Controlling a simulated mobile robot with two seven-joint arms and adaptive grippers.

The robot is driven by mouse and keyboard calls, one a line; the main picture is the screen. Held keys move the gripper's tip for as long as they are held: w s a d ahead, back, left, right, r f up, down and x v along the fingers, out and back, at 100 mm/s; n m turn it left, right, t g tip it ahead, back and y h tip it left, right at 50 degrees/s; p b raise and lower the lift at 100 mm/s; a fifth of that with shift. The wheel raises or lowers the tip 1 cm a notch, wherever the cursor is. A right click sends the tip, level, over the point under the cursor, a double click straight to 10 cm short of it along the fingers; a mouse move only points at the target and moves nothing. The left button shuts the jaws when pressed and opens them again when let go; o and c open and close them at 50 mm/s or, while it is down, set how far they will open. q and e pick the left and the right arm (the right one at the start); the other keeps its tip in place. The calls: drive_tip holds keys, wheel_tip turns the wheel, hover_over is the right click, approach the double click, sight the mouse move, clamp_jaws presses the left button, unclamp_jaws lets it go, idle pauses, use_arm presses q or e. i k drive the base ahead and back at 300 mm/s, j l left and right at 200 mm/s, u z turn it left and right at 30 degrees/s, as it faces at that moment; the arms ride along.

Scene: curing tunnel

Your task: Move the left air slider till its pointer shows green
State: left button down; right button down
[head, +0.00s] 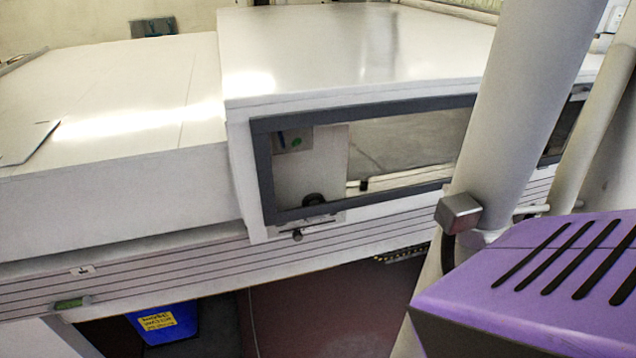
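A small dark slider knob (297,235) sits at the left part of a thin slot plate (322,223) under the left end of the tunnel's dark-framed window. Behind the window, a pale panel carries a small plate with a green spot (296,140) and a blue mark beside it. A round black part (314,200) shows low behind the same window. Which way any pointer points is too small to tell. A second slider further right is not clearly visible; the white column hides part of the front. Neither of my grippers is in view.
A thick white column (520,90) and a purple slotted housing (560,270) fill the right foreground. The white tunnel hood (360,50) stands behind the slider. A blue bin (170,322) with a yellow label is below left. The floor (320,310) below the slider looks clear.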

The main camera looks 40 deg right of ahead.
sight(297, 235)
drive_tip(key=z, duration=1.15)
